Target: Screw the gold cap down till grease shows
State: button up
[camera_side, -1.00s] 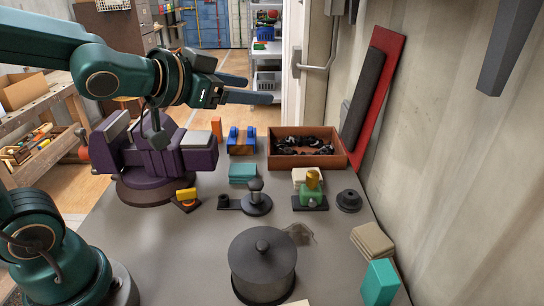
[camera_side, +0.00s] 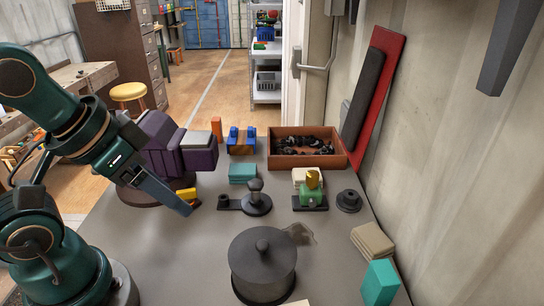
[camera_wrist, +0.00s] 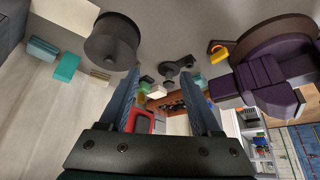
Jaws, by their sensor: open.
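The gold cap (camera_side: 313,178) sits on top of a small green body (camera_side: 311,196), which stands on a dark base plate toward the right of the bench. Cap and body look upright, and no grease can be made out at this size. My gripper (camera_side: 183,207) is at the left of the bench, in front of the purple vise, well away from the cap. In the wrist view my gripper (camera_wrist: 163,76) has its two fingers spread wide with nothing held between them. The cap is too small to make out surely there.
The purple vise (camera_side: 169,152) stands behind my gripper, with a yellow-handled piece (camera_side: 187,195) close to the fingers. A dark lidded pot (camera_side: 262,268) stands at the front. A brown tray (camera_side: 277,160) of dark parts is at the back. A black post fitting (camera_side: 257,203) stands between gripper and cap.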

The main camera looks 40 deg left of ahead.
jog(key=w+d+r+n+g+h, duration=0.2)
jog(key=w+d+r+n+h, duration=0.3)
jog(key=d+n, duration=0.25)
jog(key=n+t+h, duration=0.3)
jog(key=n+h, duration=0.4)
jog(key=n, duration=0.8)
send_over(313, 173)
jog(key=s+a, duration=0.2)
notch_tip(313, 173, down, 9)
jog(key=shift+n, duration=0.75)
jog(key=f, duration=0.1)
jog(key=a+f, duration=0.1)
jog(key=f, duration=0.1)
jog(key=shift+a+f, duration=0.25)
jog(key=shift+f, duration=0.15)
jog(key=shift+x, duration=2.45)
jog(key=shift+f, duration=0.1)
